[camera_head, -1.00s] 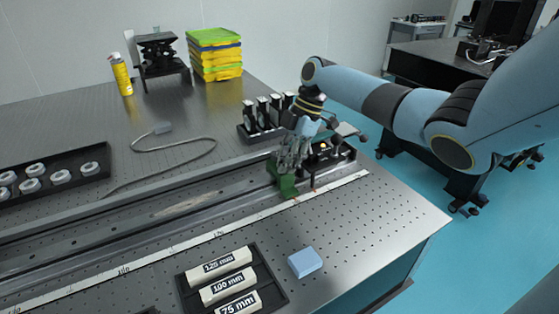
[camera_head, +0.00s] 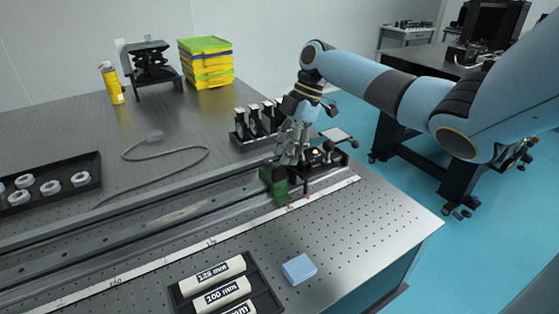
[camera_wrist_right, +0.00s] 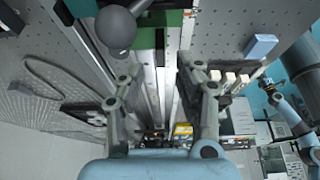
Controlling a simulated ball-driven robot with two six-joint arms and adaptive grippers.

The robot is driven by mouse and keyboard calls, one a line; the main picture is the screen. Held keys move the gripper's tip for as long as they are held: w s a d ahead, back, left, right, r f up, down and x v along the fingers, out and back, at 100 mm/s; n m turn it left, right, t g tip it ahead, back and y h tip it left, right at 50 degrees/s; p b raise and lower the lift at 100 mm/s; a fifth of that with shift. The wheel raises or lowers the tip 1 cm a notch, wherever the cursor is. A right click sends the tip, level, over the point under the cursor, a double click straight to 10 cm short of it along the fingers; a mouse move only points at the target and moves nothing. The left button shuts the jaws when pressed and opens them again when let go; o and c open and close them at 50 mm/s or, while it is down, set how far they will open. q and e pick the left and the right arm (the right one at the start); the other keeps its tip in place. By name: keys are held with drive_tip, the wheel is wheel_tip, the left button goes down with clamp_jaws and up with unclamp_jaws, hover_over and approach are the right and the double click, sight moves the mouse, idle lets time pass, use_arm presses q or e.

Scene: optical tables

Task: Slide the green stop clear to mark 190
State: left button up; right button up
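The green stop (camera_head: 273,183) sits on the long metal rail (camera_head: 120,232), toward its right end. Its green body also shows at the top of the right wrist view (camera_wrist_right: 178,18). A pale scale strip (camera_head: 150,262) runs along the rail's near side; the mark at the stop is too small to read. My right gripper (camera_head: 290,158) is just above and right of the stop. In the right wrist view its two fingers (camera_wrist_right: 160,68) are apart with nothing held between them. A dark round knob (camera_wrist_right: 117,27) is near the left finger. My left gripper does not show in the head view.
Dark mounts (camera_head: 262,122) stand behind the rail near my right gripper. A black fixture (camera_head: 325,160) is at the rail's right end. A blue block (camera_head: 299,268) and a tray (camera_head: 262,288) of labelled white pieces lie in front. A grey cable (camera_head: 170,160) lies behind.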

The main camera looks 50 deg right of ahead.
drive_tip(key=v, duration=0.7)
idle(0.4)
